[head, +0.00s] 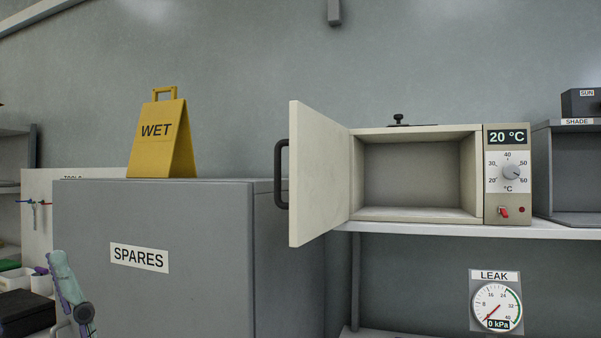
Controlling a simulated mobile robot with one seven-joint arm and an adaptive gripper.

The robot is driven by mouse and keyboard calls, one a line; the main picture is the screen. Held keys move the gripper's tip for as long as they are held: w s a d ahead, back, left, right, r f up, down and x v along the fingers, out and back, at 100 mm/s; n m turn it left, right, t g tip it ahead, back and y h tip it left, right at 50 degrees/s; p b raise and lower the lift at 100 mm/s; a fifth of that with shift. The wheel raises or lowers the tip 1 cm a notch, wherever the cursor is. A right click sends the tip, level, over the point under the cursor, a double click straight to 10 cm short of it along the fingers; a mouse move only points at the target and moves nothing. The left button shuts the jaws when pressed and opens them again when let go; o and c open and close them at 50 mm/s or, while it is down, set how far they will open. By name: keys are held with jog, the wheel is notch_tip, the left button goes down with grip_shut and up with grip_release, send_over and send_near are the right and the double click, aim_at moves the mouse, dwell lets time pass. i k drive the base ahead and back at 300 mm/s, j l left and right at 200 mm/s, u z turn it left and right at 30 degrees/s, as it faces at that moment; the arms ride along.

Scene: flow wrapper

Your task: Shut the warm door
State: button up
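The warm box is a cream cabinet (416,131) on a shelf, with an empty inside. Its warm door (322,175) is hinged at the left side of the opening and stands wide open, swung out toward me. A dark bar handle (280,174) is on the door's outer face, at the left. The control panel (508,173) shows 20 °C, with a dial and a red switch below. I cannot make out my gripper in this view. A teal and purple piece with a dark round joint (72,295) shows at the lower left; I cannot tell whether it is mine.
A grey SPARES cabinet (140,225) stands left of the door, with a yellow WET sign (162,138) on top. The door's handle overlaps the cabinet's right edge in view. A grey box marked SHADE (577,165) is at right. A LEAK gauge (496,306) is below the shelf.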

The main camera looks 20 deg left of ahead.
aim_at(318, 145)
jog(key=j+z, duration=0.1)
jog(key=j, duration=0.55)
jog(key=k+j, duration=0.1)
jog(key=j, duration=0.5)
jog(key=j+z, duration=0.15)
jog(key=j, duration=0.45)
jog(key=k+j+u, duration=0.1)
jog(key=u, duration=0.35)
jog(key=k+j+u, duration=0.2)
jog(key=u, duration=0.25)
